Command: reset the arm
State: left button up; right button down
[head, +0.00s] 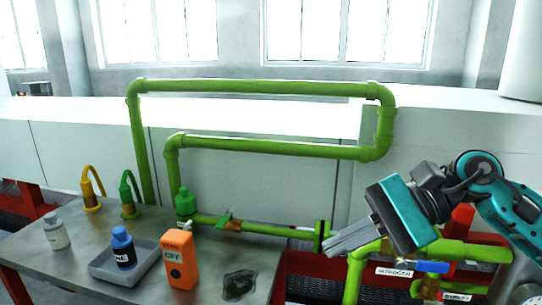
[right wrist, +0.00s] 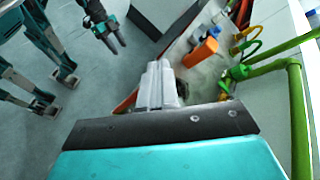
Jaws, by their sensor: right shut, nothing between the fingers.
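My right arm comes in from the right in the head view. Its teal and dark gripper (head: 330,246) points left, with the grey fingers together and nothing between them. It is in the air in front of the green pipes, to the right of the table. In the right wrist view the same shut fingers (right wrist: 160,80) extend up the middle of the picture. My left gripper (right wrist: 110,38) shows small at the top left of the right wrist view, over the floor; its opening is too small to judge. It is not in the head view.
Green pipes (head: 260,87) with valves stand close behind my right gripper.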

jog(key=a+f+m+t+y, duration=0.1)
jog(key=a+m+t+y, duration=0.35)
jog(key=m+y, duration=0.75)
jog(key=w+d+f+m+t+h, duration=0.1)
jog(key=d+f+m+t+h, duration=0.35)
jog(key=m, duration=0.75)
jog(key=w+d+f+m+t+h, duration=0.1)
jog(key=f+m+t+h, duration=0.55)
jog(key=m, duration=0.55)
jog(key=w+d+f+m+t+h, duration=0.1)
jog(key=d+f+m+t+h, duration=0.15)
jog(key=f+m+h, duration=0.65)
jog(key=s+d+f+m+g+h, duration=0.1)
jog(key=s+d+f+m+g, duration=0.1)
jog(key=s+f+m, duration=0.5)
jog(key=s+d+f+m+g+h, duration=0.1)
jog(key=s+d+f+m+g, duration=0.1)
jog(key=s+f+m+g, duration=0.2)
notch_tip(320, 180, down, 5)
jog(key=s+m, duration=0.2)
jog(key=m, duration=0.2)
jog(key=shift+s+f+g, duration=0.2)
jog(key=shift+s+g, duration=0.1)
jog(key=shift+s, duration=0.1)
